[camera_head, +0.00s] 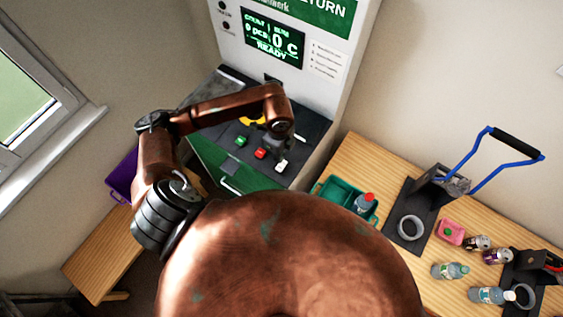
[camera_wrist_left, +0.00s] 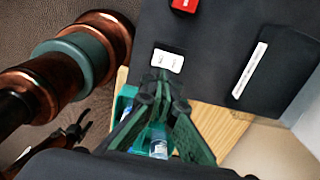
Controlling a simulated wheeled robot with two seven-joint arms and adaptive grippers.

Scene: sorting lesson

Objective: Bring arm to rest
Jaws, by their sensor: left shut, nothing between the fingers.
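My left arm reaches over the dark control shelf of the return machine (camera_head: 240,187). My left gripper (camera_head: 281,157) points down beside the white button (camera_head: 281,166), partly hidden by its own wrist. In the left wrist view its green-edged fingers (camera_wrist_left: 161,78) are closed together with nothing between them. Their tips appear just below the white button (camera_wrist_left: 168,60); I cannot tell whether they touch it. A small dark jointed part (camera_wrist_left: 72,132) at the left of the wrist view may be my right gripper, too small to read.
Red (camera_head: 260,153) and green (camera_head: 240,141) buttons sit beside the white one. The screen (camera_head: 273,38) reads READY. Right of the machine, a wooden table (camera_head: 367,150) holds a green crate (camera_head: 337,190) with a red-capped bottle, a blue-handled crusher (camera_head: 438,185), cans and bottles. A purple crate (camera_head: 121,178) stands left.

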